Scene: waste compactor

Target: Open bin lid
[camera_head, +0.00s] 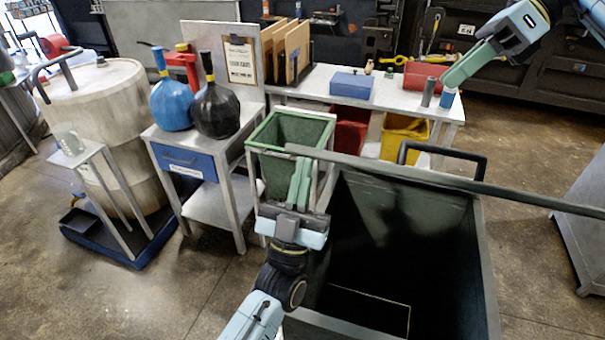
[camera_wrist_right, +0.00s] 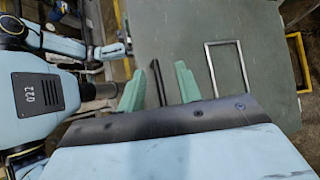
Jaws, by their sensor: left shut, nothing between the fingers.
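The large dark green bin (camera_head: 484,262) stands at the lower right in the head view, and I see down into its dark interior. A long, thin grey-green bar (camera_head: 430,178) crosses above its opening and runs out at the right. It looks like the lid seen nearly edge-on. My left gripper (camera_head: 303,163) is shut and empty at the bin's left side, its fingertips just under the bar's left end; I cannot tell whether they touch. My right gripper (camera_head: 446,94) is raised at the upper right. Its fingers stand apart in the right wrist view (camera_wrist_right: 158,86), with a dark strip visible between them.
A black handle (camera_head: 480,160) rises behind the bin. A smaller green bin (camera_head: 290,128), a red bin (camera_head: 350,132) and a yellow bin (camera_head: 403,135) stand beyond. A side table (camera_head: 195,145) with blue and black containers is at left. Open floor lies at lower left.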

